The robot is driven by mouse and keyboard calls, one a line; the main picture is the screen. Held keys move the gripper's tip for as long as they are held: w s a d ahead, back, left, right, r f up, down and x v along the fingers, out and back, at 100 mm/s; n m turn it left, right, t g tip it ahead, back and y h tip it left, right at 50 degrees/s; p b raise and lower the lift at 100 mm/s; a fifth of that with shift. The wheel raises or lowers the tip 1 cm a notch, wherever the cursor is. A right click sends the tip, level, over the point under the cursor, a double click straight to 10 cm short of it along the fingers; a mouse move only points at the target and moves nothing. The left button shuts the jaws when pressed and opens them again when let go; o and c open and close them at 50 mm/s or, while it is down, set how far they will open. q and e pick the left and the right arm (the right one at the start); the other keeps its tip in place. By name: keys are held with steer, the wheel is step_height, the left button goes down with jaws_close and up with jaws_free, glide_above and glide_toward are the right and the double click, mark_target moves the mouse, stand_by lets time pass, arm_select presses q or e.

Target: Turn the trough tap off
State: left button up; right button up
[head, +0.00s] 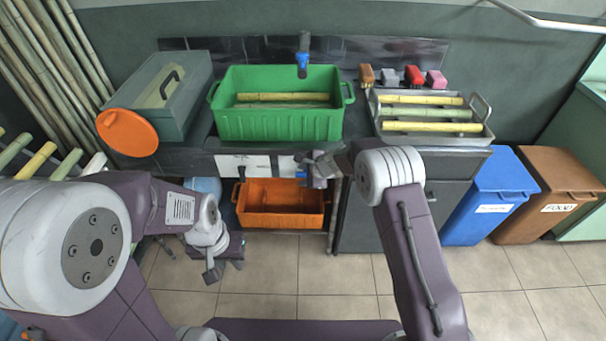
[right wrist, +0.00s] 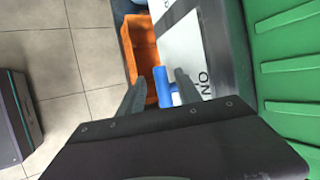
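A blue tap handle (head: 300,174) shows at the front of the counter, below the green trough (head: 280,122) and beside a white label panel (head: 243,166). In the right wrist view the blue handle (right wrist: 162,86) lies between the two finger tips, next to a white panel (right wrist: 185,55) with "ON" lettering. My right gripper (head: 315,170) is open at the handle; I cannot tell whether a finger touches it. My left gripper (head: 224,269) is open and empty, low over the floor at the left. A blue-marked spout (head: 302,60) stands behind the trough.
An orange crate (head: 280,203) sits under the counter. A metal tray (head: 430,138) with cane pieces stands right of the trough, and a grey-green box (head: 185,105) stands left. Blue (head: 490,200) and brown (head: 545,195) bins stand at the right. The middle floor is clear.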

steer(key=shift+r, duration=0.1)
steer(key=shift+s+d+r, duration=0.1)
steer(key=shift+d+r, duration=0.05)
steer(key=shift+r, duration=0.15)
steer(key=v, duration=0.8)
steer(key=shift+s, duration=0.15)
